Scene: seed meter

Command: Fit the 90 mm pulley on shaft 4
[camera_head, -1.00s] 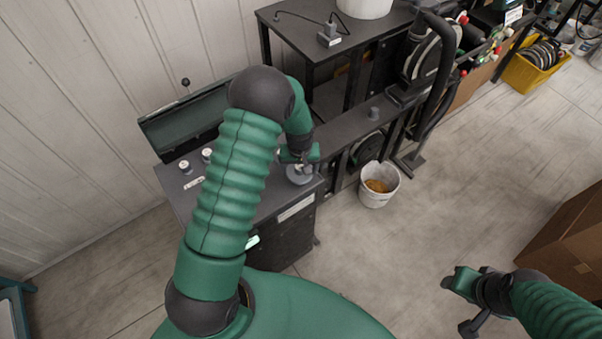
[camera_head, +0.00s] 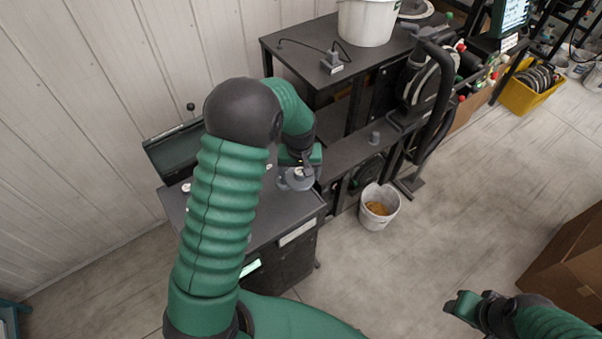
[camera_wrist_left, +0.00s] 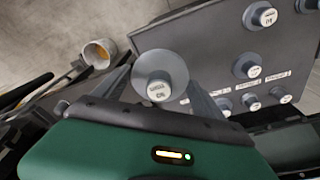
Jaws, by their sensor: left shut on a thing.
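A grey round pulley (camera_head: 297,179) with a white label on its hub is in my left gripper (camera_head: 300,170), above the cabinet's right front corner. In the left wrist view the pulley (camera_wrist_left: 160,72) sits between the two fingers of the left gripper (camera_wrist_left: 155,88); its label appears upside down and reads like 90. A short grey shaft (camera_head: 375,138) stands up from the dark machine beam to the right, bare and apart from the pulley. I cannot read a shaft number.
Several labelled pulleys (camera_wrist_left: 247,66) stand on the grey cabinet top (camera_wrist_left: 215,45). A white bucket (camera_head: 379,208) with brown contents is on the floor before the machine. A cardboard box (camera_head: 570,265) stands right.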

